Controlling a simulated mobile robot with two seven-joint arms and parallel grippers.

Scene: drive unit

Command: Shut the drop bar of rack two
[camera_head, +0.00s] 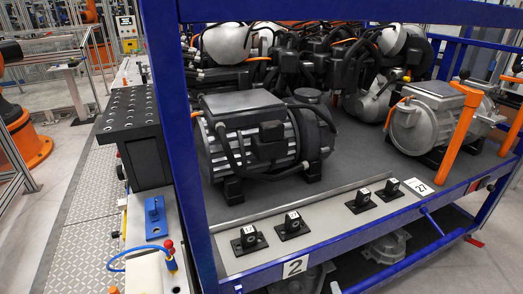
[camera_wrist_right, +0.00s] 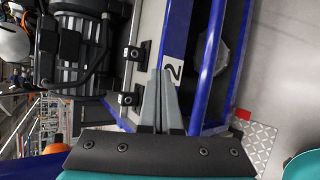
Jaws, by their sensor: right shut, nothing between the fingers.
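Rack two (camera_head: 188,140) is a blue frame with a dark shelf; its white "2" label (camera_head: 295,266) is on the front edge. A blue bar (camera_head: 405,259) runs lower than and in front of that edge, apparently the drop bar in its lowered position. My left gripper is not in view.
A finned motor (camera_head: 255,140) and a second, silver motor (camera_head: 425,120) stand on the shelf. Several small black blocks (camera_head: 292,225) line its front. Metal parts (camera_head: 388,245) sit below. A side bench with a blue bracket (camera_head: 155,215) is at left. Floor at lower right is open.

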